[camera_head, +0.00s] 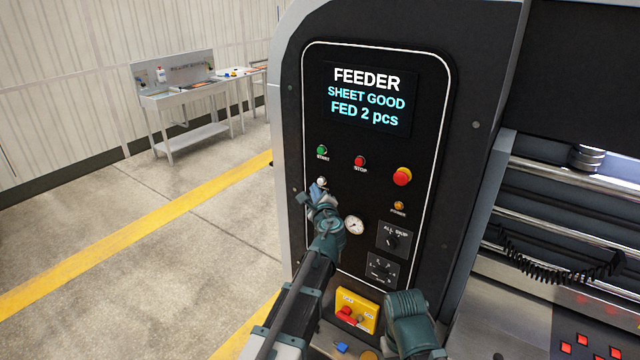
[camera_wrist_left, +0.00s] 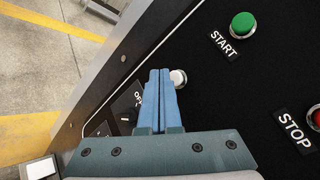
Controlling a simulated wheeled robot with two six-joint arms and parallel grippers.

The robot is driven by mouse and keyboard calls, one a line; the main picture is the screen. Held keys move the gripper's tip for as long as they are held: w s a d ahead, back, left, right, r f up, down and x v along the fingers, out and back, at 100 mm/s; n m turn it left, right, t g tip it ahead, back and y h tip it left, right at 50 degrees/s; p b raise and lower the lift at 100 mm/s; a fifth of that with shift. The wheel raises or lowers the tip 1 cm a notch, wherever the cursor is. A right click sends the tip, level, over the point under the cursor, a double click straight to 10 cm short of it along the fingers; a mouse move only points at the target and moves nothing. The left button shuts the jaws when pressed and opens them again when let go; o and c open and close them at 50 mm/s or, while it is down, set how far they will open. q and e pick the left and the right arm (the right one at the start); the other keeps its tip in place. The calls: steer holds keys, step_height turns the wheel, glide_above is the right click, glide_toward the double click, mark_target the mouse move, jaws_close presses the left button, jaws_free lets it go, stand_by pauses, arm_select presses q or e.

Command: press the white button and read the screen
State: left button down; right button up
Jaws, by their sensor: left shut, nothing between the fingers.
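The black panel (camera_head: 330,130) carries a screen (camera_head: 367,98) that reads FEEDER, SHEET GOOD, FED 2 pcs. The white button (camera_head: 322,181) sits below the green START button. It also shows in the left wrist view (camera_wrist_left: 179,78), partly hidden behind my fingers. My left gripper (camera_head: 316,190) is shut and empty, its blue fingertips right at the white button. In the left wrist view the fingertips (camera_wrist_left: 159,73) overlap the button's left edge; I cannot tell whether they touch it. My right gripper's fingers do not show.
Close by are the green START button (camera_head: 322,150), red STOP button (camera_head: 360,161), red emergency knob (camera_head: 402,176) and gauge (camera_head: 354,225). A yellow switch box (camera_head: 356,311) is lower down. Machine rollers stand at the right. A metal bench (camera_head: 190,98) stands far left, with open floor before it.

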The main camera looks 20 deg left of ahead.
arm_select(q)
steer(key=s, duration=0.1)
steer(key=s+a, duration=0.1)
steer(key=s, duration=0.2)
steer(key=shift+s+a, duration=0.3)
steer(key=shift+a, duration=0.05)
stand_by(0.4)
steer(key=s+d+f+n+g+b, duration=0.3)
steer(key=s+f+n+g+b, duration=0.4)
steer(key=f, duration=0.7)
steer(key=s+d+f+n+g+h+b, duration=0.2)
steer(key=s+d+f, duration=0.3)
steer(key=s, duration=0.3)
steer(key=s+d+f+n+g+h+b, duration=0.2)
steer(key=s+d+f+n+g, duration=0.1)
steer(key=s+f, duration=0.4)
steer(key=s+d+f+n+g+h+b, duration=0.2)
steer(key=s+d+f+n, duration=0.3)
steer(key=s, duration=0.5)
steer(key=d+f+g, duration=0.1)
steer(key=d+f, duration=0.1)
steer(key=d, duration=0.1)
steer(key=shift+s+g, duration=0.3)
steer(key=shift+s, duration=0.1)
steer(key=shift+f, duration=0.1)
stand_by(2.2)
